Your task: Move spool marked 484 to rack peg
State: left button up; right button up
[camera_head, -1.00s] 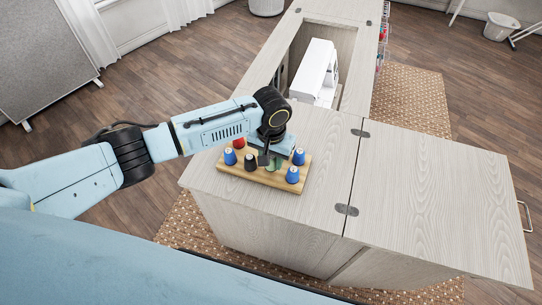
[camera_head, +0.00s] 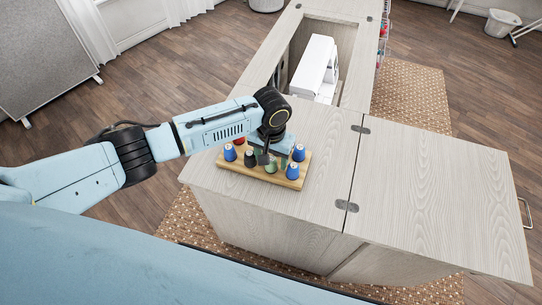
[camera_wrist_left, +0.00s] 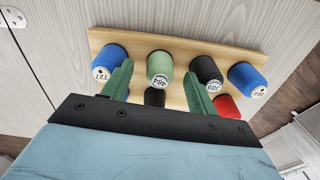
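The green spool marked 484 (camera_wrist_left: 159,68) stands in the front row of a wooden spool board (camera_wrist_left: 215,48) in the left wrist view. In the head view the green spool (camera_head: 271,166) is partly covered by my left gripper (camera_head: 268,158). The left wrist view shows my left gripper (camera_wrist_left: 158,74) open. Its two green fingers are on either side of the spool, with visible gaps, and no grip on it shows. My right gripper is out of view. A rack with coloured items (camera_head: 383,40) shows at the cabinet's far right side; its pegs are too small to make out.
A blue spool marked 121 (camera_wrist_left: 108,65) and a black spool marked 389 (camera_wrist_left: 207,75) stand beside the green one. Another blue spool (camera_wrist_left: 246,80) and a red spool (camera_wrist_left: 227,107) are close by. A white sewing machine (camera_head: 315,68) sits in the cabinet opening. The right cabinet leaf (camera_head: 435,205) is bare.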

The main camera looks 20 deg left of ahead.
pick_arm(q)
jog(key=shift+r, duration=0.1)
notch_tip(320, 180, up, 13)
jog(key=p, duration=0.2)
dwell(0.4)
dwell(0.4)
